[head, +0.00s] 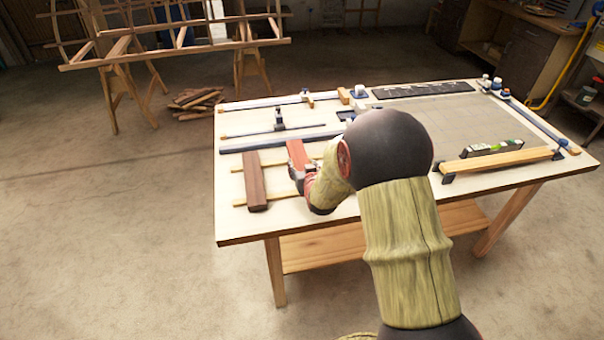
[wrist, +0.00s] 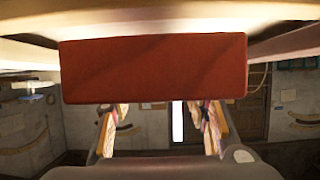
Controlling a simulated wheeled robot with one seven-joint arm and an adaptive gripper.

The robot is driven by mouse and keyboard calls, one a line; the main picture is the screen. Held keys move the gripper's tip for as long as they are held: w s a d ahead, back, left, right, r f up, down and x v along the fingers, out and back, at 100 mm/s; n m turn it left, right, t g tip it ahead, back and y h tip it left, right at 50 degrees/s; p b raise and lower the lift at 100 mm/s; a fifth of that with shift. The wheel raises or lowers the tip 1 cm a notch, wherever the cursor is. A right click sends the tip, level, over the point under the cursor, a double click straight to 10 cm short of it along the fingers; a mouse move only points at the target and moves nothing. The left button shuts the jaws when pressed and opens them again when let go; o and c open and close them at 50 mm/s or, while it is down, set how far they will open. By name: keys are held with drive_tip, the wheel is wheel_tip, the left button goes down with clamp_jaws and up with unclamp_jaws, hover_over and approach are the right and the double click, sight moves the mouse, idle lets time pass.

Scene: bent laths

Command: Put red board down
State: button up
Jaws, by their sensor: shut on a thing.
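The red board (head: 298,154) is at the left part of the worktable, just right of a dark brown board (head: 254,182). My gripper (head: 308,176) is shut on the red board near its front end, and my arm hides part of it. In the wrist view the red board (wrist: 153,68) spans wide across the tips of my gripper (wrist: 160,106). Thin pale strips (head: 240,201) lie crosswise under the dark board. I cannot tell whether the red board touches the strips.
Clamps and bars (head: 280,126) lie behind the boards on the worktable (head: 230,222). A pale lath (head: 497,160) rests on dark blocks at the right, near a green-and-black level (head: 492,147). The front left tabletop is clear.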

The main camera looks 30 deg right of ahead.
drive_tip(key=shift+f+b, duration=0.4)
drive_tip(key=shift+f, duration=0.85)
drive_tip(key=shift+f, duration=0.2)
drive_tip(key=o, duration=1.3)
